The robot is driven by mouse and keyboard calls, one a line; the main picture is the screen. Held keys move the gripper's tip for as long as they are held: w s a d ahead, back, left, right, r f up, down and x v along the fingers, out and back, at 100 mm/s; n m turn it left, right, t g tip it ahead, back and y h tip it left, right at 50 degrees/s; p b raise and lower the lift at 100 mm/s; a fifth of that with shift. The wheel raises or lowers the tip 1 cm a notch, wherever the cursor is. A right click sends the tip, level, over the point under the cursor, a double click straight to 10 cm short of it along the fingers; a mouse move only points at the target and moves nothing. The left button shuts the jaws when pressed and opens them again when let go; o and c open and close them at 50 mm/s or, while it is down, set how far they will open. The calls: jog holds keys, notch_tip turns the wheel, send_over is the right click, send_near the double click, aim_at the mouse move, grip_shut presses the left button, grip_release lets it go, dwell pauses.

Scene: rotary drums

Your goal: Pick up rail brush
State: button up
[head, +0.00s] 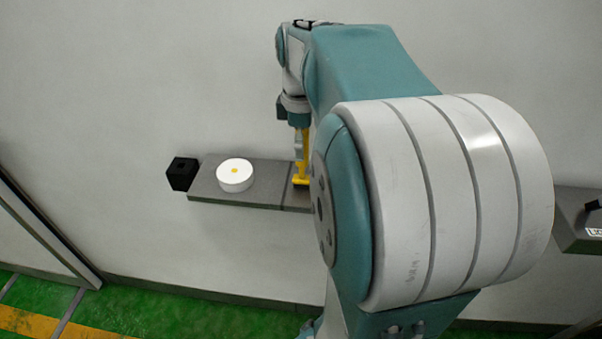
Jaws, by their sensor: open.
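The gripper is open. The fingers are small in the head view, so I cannot tell whether the handle is between them or beside them. My own arm hides the area just right of the brush.
A black block (182,173) is at the shelf's left end. A pale wall (130,110) stands close behind. Another grey shelf (577,225) is at the far right.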

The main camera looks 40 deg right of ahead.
jog(key=shift+d, duration=0.1)
grip_shut()
